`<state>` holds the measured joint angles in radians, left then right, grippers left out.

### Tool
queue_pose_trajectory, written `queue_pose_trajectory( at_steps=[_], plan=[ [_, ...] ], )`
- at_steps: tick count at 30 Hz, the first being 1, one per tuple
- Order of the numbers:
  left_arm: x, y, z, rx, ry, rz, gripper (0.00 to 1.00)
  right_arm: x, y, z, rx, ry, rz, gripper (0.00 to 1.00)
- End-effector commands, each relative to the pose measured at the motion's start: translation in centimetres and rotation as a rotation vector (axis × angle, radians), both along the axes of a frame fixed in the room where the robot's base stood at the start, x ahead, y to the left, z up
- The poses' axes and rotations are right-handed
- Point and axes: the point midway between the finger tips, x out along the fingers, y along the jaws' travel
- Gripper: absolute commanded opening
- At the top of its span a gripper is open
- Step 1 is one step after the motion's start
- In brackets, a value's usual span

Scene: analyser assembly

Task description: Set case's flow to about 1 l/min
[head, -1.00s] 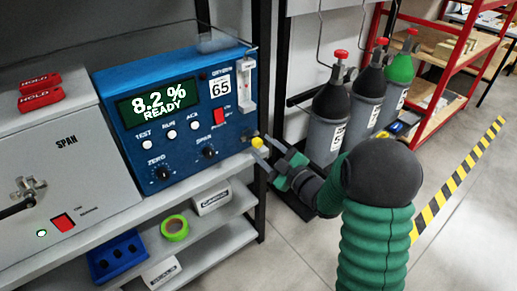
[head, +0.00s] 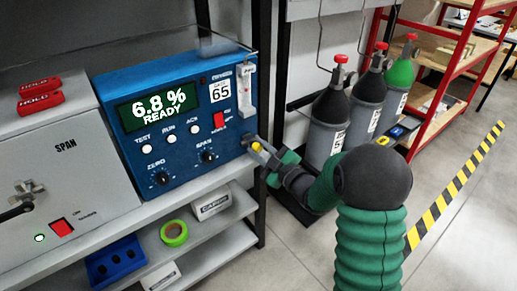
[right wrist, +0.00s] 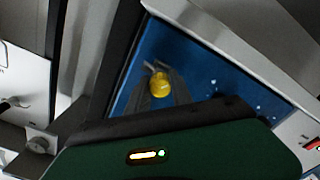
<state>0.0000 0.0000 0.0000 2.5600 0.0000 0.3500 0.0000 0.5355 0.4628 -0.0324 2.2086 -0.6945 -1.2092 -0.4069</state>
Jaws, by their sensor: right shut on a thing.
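The blue analyser case (head: 180,118) stands on the shelf, its display (head: 158,107) reading 6.8 % READY. A clear flow meter tube (head: 246,88) is at the front panel's upper right; its float level is too small to read. My right gripper (head: 253,146) is at the panel's lower right, shut on the small yellow knob (head: 256,147). In the right wrist view the yellow knob (right wrist: 160,83) sits between the two grey fingertips, against the blue panel. My left gripper is not in view.
A grey SPAN box (head: 60,165) with red HOLD tags stands left of the case. Several gas cylinders (head: 329,122) stand on the floor to the right, behind my right arm. The lower shelf holds green tape (head: 174,233) and a blue tray (head: 115,263).

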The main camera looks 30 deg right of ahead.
Motion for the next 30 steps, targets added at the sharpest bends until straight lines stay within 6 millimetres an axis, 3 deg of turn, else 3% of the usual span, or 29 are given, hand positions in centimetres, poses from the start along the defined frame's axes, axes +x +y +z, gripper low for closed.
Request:
queue_pose_trajectory(
  at_steps=[6, 13, 14, 18, 30],
  plan=[
    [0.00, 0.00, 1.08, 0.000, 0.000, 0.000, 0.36, -0.05, 0.07, 0.04, 0.131, 0.014, 0.002, 0.00],
    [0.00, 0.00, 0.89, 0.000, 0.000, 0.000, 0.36, -0.06, 0.07, -0.14, 0.138, 0.013, 0.002, 0.00],
    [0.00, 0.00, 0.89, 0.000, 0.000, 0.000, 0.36, -0.06, 0.06, -0.15, 0.138, 0.013, 0.002, 0.28],
    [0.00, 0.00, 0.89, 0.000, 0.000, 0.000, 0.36, -0.04, 0.06, -0.13, 0.137, 0.013, 0.002, 0.46],
    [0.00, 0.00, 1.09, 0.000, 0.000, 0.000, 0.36, -0.73, -0.07, -0.03, 0.137, 0.013, 0.000, 0.49]
  ],
)
